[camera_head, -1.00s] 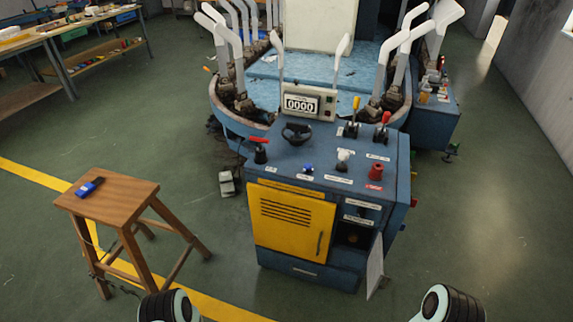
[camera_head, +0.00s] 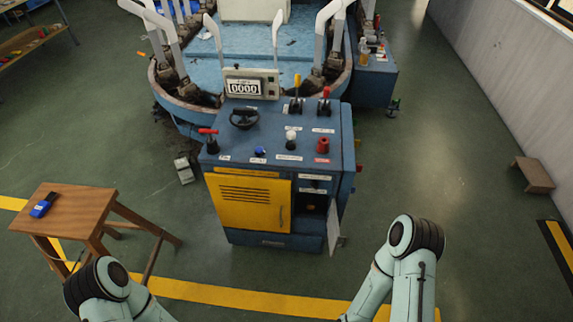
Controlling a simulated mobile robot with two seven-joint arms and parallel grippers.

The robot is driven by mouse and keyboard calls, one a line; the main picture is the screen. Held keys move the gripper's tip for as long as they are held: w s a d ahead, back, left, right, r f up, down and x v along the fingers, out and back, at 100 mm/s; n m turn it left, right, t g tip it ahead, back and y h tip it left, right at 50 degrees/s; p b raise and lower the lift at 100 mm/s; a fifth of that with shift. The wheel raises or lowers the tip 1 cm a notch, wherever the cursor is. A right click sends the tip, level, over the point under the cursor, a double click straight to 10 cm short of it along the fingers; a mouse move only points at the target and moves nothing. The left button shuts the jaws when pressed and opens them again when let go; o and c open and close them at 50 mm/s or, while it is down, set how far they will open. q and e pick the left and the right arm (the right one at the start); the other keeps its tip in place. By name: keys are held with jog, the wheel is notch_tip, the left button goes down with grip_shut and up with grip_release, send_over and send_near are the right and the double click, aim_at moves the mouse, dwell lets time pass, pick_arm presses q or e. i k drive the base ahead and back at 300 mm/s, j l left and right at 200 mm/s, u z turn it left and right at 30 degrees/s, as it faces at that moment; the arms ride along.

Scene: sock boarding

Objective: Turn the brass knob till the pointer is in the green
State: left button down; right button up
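I cannot make out a brass knob, a pointer or a green zone in the head view. The blue control console (camera_head: 275,240) stands ahead, with levers and buttons on its sloping top. A small dark open compartment (camera_head: 314,203) is in its front right, with a narrow grey door (camera_head: 333,226) swung open. What is inside is too dark and small to tell. Bent links of both my arms show at the bottom edge, well short of the console. Neither gripper is in view.
A counter box reading 0000 (camera_head: 251,84) stands on the console. A yellow door (camera_head: 240,203) covers its front left. A wooden stool (camera_head: 77,208) with a blue object (camera_head: 42,206) stands at left. A wooden step (camera_head: 534,175) lies by the right wall.

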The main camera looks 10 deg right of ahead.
aim_at(310, 205)
jog(key=j+z, duration=0.35)
jog(key=z, duration=0.15)
jog(key=j+z, duration=0.3)
jog(key=z, duration=0.2)
jog(key=k+j+z, duration=0.15)
jog(key=j, duration=0.2)
jog(key=k+j+z, duration=0.1)
jog(key=j, duration=0.2)
jog(key=k+j+z, duration=0.15)
jog(key=k+j, duration=0.25)
jog(key=j, duration=0.2)
jog(key=k+j, duration=0.25)
jog(key=j, duration=0.2)
jog(key=k+j+z, duration=0.1)
jog(key=j, duration=0.35)
jog(key=k+j, duration=0.35)
jog(key=i+l+u, duration=0.1)
jog(key=i+l, duration=0.2)
jog(key=l, duration=0.25)
jog(key=i+l+u, duration=0.45)
jog(key=i+l, duration=0.4)
jog(key=i+l+u, duration=0.15)
jog(key=i, duration=0.2)
jog(key=i+l+u, duration=0.15)
jog(key=i, duration=0.2)
